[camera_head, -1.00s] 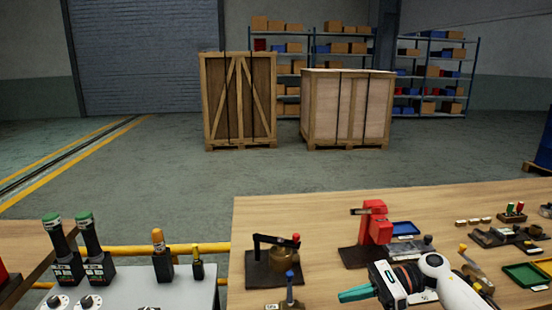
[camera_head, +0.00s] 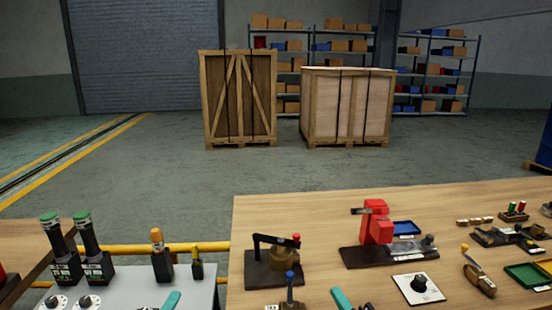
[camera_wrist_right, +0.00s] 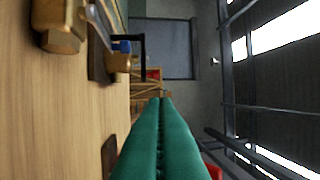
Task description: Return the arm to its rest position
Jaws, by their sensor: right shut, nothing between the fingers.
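My right gripper (camera_head: 341,298) shows at the bottom edge of the head view as a teal fingertip with a little of the dark hand. It is low over the front of the wooden workbench (camera_head: 330,222). In the right wrist view its two teal fingers (camera_wrist_right: 161,104) lie together, shut and empty, apart from the things around them. The rest of the right arm is out of the head view. A teal tip of my left gripper (camera_head: 172,300) shows at the bottom edge, in front of the grey console (camera_head: 135,287); its jaw opening cannot be told.
A brass device with a black lever (camera_head: 280,257) and a blue-topped lever (camera_head: 289,287) stand left of the right gripper. A red machine (camera_head: 376,222) stands behind it. A white plate with a black knob (camera_head: 419,287) is to its right. Green-topped levers (camera_head: 90,240) stand on the console.

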